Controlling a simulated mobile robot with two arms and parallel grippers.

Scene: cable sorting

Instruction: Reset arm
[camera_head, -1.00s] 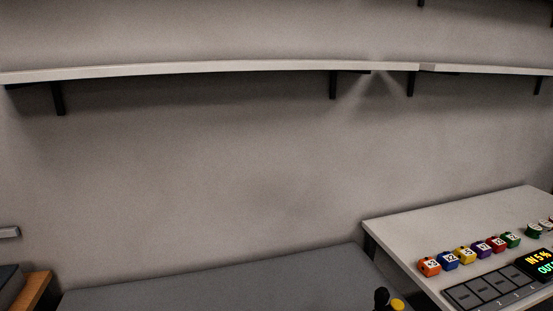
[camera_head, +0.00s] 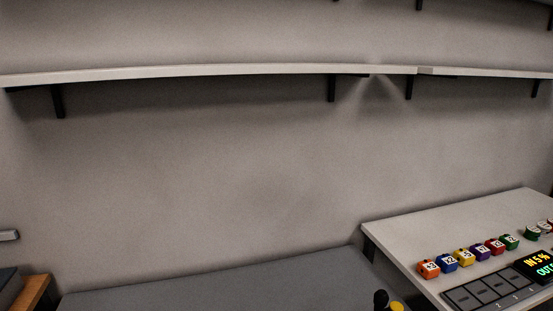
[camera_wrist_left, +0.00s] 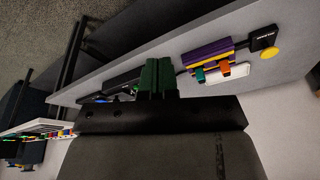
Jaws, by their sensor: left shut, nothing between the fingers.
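My left gripper (camera_wrist_left: 158,78) shows in the left wrist view with its two green fingers together, shut and empty. It is in front of a long grey table (camera_wrist_left: 130,62), and I cannot tell how far apart they are. My left gripper is not in the head view. My right gripper is in neither view.
On the grey table lie a purple and yellow block (camera_wrist_left: 208,53), a white piece (camera_wrist_left: 228,74) and a black device with a yellow button (camera_wrist_left: 263,45). In the head view, a white table (camera_head: 440,228) at right bears several coloured numbered blocks (camera_head: 465,257) and a display (camera_head: 540,266). A wall shelf (camera_head: 200,72) spans above.

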